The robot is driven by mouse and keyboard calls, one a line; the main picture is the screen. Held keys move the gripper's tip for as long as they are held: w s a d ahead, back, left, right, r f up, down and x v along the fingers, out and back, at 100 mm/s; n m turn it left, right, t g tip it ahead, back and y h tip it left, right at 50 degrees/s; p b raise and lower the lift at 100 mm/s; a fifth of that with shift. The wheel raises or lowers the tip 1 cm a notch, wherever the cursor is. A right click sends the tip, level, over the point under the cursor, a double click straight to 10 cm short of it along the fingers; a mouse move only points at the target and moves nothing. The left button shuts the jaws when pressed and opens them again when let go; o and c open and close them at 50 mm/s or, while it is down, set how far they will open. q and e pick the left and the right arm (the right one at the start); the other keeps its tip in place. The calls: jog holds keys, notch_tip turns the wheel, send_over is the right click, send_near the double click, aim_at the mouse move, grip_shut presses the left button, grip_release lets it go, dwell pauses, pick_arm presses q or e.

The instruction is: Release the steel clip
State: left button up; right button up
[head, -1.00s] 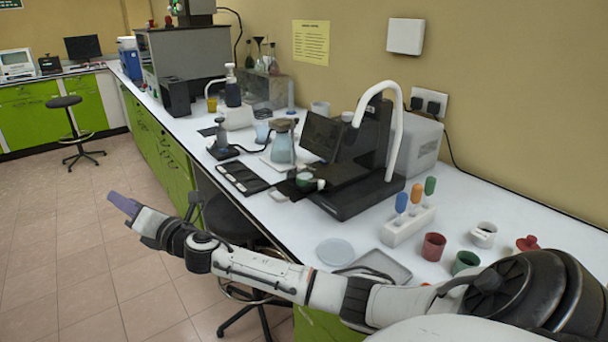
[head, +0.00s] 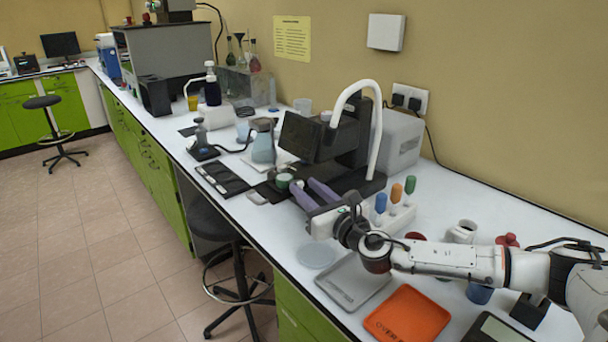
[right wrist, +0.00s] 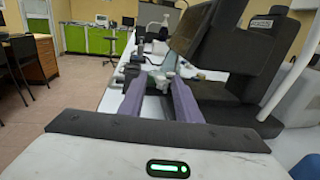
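My right gripper (head: 304,188) has purple fingers and is over the bench, at the front of the black instrument (head: 345,170). In the right wrist view the two fingers (right wrist: 157,84) are apart with a clear gap and hold nothing. A small green and white part (head: 284,181) at the instrument's front lies just past the fingertips; in the right wrist view it shows between and beyond them (right wrist: 160,78). The steel clip is too small to make out for sure; I cannot tell whether it is on this part. My left gripper is out of view.
A black slide tray (head: 222,179) and a glass flask (head: 263,148) are left of the instrument. A rack of coloured-handled tools (head: 402,215), a grey tray (head: 352,283) and an orange tray (head: 407,316) are near my right arm. Free floor lies left of the bench.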

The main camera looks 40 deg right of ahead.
jog(key=w, duration=0.5)
jog(key=w+d, duration=0.1)
jog(key=w, duration=0.1)
jog(key=shift+w, duration=0.3)
grip_shut()
